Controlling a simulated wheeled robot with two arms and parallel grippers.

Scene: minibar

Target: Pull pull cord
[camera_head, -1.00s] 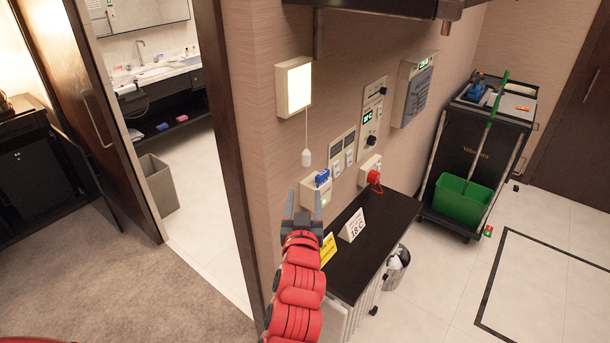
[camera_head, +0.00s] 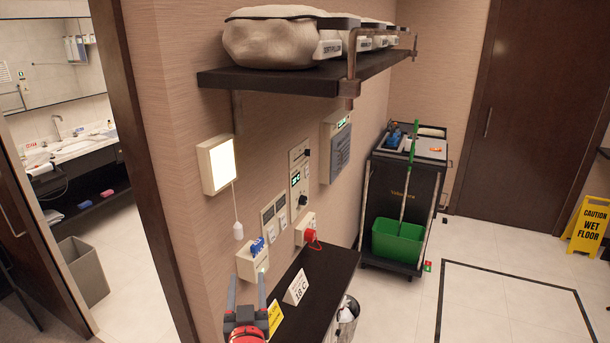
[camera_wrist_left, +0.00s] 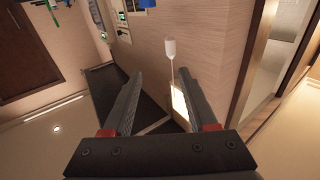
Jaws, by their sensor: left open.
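The pull cord (camera_head: 236,205) hangs from a lit, square wall lamp (camera_head: 219,166) and ends in a white knob (camera_head: 238,231). My left gripper (camera_head: 247,284) is open and empty, its fingers pointing up, below the knob and apart from it. In the left wrist view, which looks upside down, the knob (camera_wrist_left: 170,46) and thin cord show beyond the open fingers of the left gripper (camera_wrist_left: 153,85), with the glowing lamp (camera_wrist_left: 180,103) partly behind the right-hand finger. My right gripper is not in view.
A blue-topped wall box (camera_head: 252,262) is close beside the left fingers. A dark counter (camera_head: 325,290) with a temperature sign (camera_head: 296,289) lies to the right. A shelf (camera_head: 300,75) with bags juts out above. A cart (camera_head: 405,195) stands farther back.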

